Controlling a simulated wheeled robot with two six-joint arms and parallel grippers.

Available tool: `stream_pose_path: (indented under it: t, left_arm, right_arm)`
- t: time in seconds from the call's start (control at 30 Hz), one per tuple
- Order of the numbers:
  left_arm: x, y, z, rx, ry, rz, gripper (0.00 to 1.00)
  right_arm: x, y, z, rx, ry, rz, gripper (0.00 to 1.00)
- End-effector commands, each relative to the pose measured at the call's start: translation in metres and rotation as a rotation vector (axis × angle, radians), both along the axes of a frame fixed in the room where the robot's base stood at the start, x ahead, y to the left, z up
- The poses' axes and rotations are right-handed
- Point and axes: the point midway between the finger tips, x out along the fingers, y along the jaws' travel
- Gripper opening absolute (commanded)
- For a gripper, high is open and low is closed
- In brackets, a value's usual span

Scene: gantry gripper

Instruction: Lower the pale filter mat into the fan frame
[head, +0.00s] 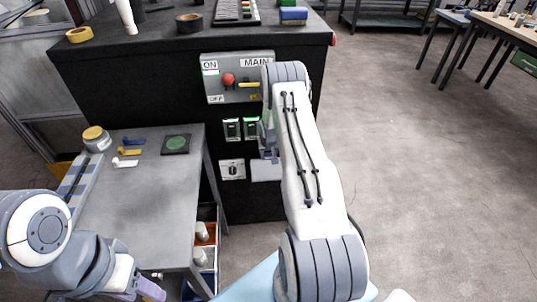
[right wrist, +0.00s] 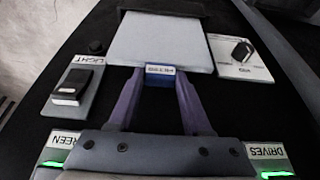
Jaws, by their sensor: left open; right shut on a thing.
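The pale filter mat (right wrist: 160,42) is a flat light-grey panel with a blue, white-labelled tab (right wrist: 160,70). It also shows low on the black cabinet front in the head view (head: 266,171). My right gripper (right wrist: 160,74) is shut on the tab with its purple fingers. In the head view my right gripper (head: 268,153) is partly behind its own arm. A dark bar (right wrist: 162,8), likely part of the fan frame, crosses the mat's far end; how deep the mat sits there is unclear. My left gripper (head: 147,289) is open, low over the grey table's front, partly cut off.
A knob plate (right wrist: 240,56) and a light switch (right wrist: 76,84) flank the mat. Green-lit switches (head: 240,129) and the main switch panel (head: 238,82) are above it. The grey table (head: 140,205) stands left. Open floor lies right.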

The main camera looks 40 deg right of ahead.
Motion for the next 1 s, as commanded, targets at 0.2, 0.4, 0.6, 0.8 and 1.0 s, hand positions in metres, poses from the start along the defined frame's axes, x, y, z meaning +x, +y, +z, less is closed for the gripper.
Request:
stream_pose_path:
  t: [0.2, 0.4, 0.6, 0.8, 1.0]
  left_arm:
    - [0.000, 0.000, -0.006, 0.000, 0.000, 0.000, 0.50]
    - [0.000, 0.000, -0.011, 0.000, 0.000, 0.000, 0.50]
    - [0.000, 0.000, -0.016, 0.000, 0.000, 0.000, 0.50]
    - [0.000, 0.000, -0.020, 0.000, 0.000, 0.000, 0.50]
    - [0.000, 0.000, -0.025, 0.000, 0.000, 0.000, 0.50]
  right_arm:
    - [0.000, 0.000, -0.007, -0.001, -0.001, 0.000, 0.00]
    - [0.000, 0.000, -0.012, -0.001, -0.001, 0.000, 0.00]
    - [0.000, 0.000, -0.017, -0.001, -0.001, 0.000, 0.00]
    - [0.000, 0.000, -0.022, -0.001, -0.001, 0.000, 0.00]
    - [0.000, 0.000, -0.027, -0.001, -0.001, 0.000, 0.00]
